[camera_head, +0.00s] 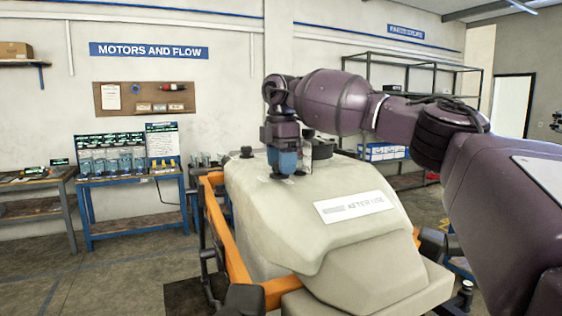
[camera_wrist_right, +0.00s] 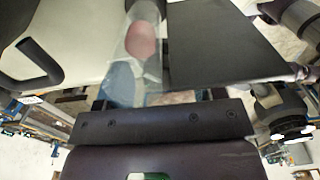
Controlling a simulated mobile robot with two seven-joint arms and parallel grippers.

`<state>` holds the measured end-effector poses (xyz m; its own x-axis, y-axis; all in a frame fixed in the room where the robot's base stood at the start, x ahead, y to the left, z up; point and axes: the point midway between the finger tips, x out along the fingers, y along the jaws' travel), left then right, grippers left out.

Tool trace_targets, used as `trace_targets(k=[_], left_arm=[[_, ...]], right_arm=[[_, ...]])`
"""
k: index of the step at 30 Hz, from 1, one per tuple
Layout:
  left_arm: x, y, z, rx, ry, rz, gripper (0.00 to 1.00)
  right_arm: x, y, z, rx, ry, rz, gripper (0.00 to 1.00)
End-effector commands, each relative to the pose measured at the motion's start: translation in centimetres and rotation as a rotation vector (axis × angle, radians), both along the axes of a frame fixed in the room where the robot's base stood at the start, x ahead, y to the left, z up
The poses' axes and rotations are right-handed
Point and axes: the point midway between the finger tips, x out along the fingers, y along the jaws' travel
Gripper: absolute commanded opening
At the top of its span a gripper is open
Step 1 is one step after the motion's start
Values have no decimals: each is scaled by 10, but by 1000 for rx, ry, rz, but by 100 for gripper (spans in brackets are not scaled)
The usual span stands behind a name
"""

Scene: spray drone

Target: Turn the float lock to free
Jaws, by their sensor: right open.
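The drone's off-white body (camera_head: 300,230) stands in the middle of the head view, with a white label reading "AFTER USE" (camera_head: 355,206) on its sloping side. My right gripper (camera_head: 286,172) points down at the top of this body, its blue fingertips close to the surface; I cannot tell whether they touch it. It is open, with nothing seen held in it. In the right wrist view a reddish oval shape (camera_wrist_right: 141,42) shows by a clear or pale strip near the blue finger. I cannot make out the float lock for sure. My left gripper is not in view.
A dark round cap (camera_head: 319,150) and a small dark knob (camera_head: 246,153) sit on top of the body. An orange frame (camera_head: 226,240) runs along its left side. The floor at left is clear.

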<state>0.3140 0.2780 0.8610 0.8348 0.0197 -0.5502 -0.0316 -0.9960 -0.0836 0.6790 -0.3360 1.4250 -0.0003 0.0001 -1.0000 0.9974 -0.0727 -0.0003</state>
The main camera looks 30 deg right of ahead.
Motion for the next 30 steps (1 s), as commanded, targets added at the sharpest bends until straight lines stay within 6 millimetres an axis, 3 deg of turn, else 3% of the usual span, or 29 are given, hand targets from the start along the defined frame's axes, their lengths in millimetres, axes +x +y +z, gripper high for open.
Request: trace_targets(k=[7,17,30], left_arm=[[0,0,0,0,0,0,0],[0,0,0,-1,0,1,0],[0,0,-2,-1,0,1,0]], right_arm=[[0,0,0,0,0,0,63],[0,0,0,0,0,0,13],[1,1,0,1,-1,124,13]])
